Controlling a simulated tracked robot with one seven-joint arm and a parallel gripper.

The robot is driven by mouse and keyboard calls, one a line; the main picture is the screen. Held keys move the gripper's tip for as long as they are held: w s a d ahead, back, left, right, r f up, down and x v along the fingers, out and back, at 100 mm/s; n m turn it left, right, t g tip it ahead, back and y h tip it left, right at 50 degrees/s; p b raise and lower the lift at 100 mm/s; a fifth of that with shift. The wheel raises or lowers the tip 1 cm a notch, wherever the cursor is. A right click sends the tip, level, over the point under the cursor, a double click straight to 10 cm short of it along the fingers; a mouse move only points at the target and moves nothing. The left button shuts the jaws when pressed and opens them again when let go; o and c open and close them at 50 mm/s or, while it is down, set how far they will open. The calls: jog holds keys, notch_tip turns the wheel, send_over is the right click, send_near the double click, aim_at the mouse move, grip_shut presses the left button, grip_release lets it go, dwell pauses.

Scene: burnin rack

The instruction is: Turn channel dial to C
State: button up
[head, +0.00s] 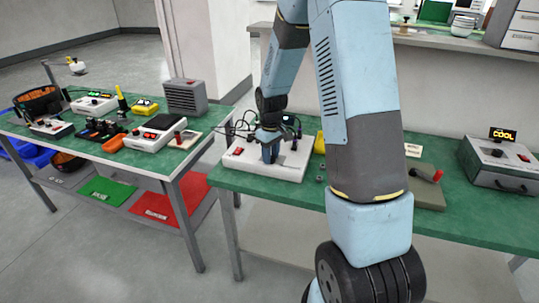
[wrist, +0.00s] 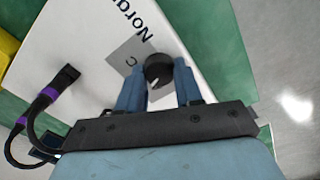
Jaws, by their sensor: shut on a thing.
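The channel dial is a round black knob (wrist: 158,70) on a grey plate on the white box. In the wrist view its white pointer mark points down and slightly left, towards my gripper. The letter C (wrist: 130,62) is printed on the plate left of the knob, and the pointer does not line up with it. My gripper (wrist: 160,67) is shut on the knob, one blue finger on each side. In the head view my gripper (head: 270,153) is over the white box (head: 245,166) and hides the dial. Other dial letters are hidden or not legible.
Black cables with purple bands (wrist: 47,92) run to the box beside my gripper. A red switch (head: 238,151) is on its left. A second bench (head: 100,160) with several devices is left.

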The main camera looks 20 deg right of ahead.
jog(key=m, duration=0.6)
jog(key=shift+w+r+m, duration=0.1)
jog(key=shift+w+m, duration=0.05)
jog(key=shift+m, duration=0.15)
jog(key=m, duration=0.6)
jog(key=shift+m, duration=0.3)
jog(key=o, duration=1)
jog(key=shift+o, duration=0.2)
notch_tip(320, 180, up, 14)
jog(key=shift+f, duration=0.2)
